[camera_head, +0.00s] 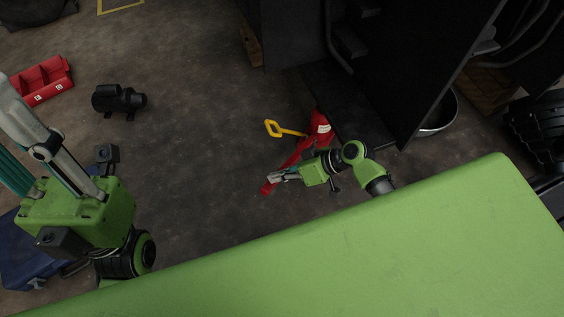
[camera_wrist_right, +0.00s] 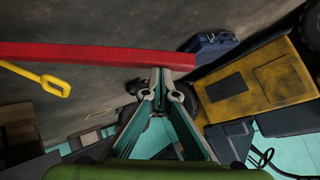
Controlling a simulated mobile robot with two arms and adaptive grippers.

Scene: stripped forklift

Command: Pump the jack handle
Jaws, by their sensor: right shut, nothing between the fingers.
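The red jack (camera_head: 321,127) stands on the floor beside the dark machine. Its red handle bar (camera_head: 301,152) slants down-left to an end near my right gripper. In the wrist view the red bar (camera_wrist_right: 90,54) runs across the upper left and ends right of the fingers. My right gripper (camera_head: 273,178) is shut and empty, and in the wrist view its fingertips (camera_wrist_right: 160,74) meet at the bar's lower edge. I cannot tell whether they touch it. My left gripper (camera_head: 40,135) is at the left, with its fingers pointing up-left; its opening is unclear.
A yellow loop handle (camera_head: 285,129) sticks out left of the jack. A red bin (camera_head: 43,82) and a black motor-like part (camera_head: 118,100) lie on the floor at the left. A blue case (camera_head: 22,255) is lower left. The floor between is clear.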

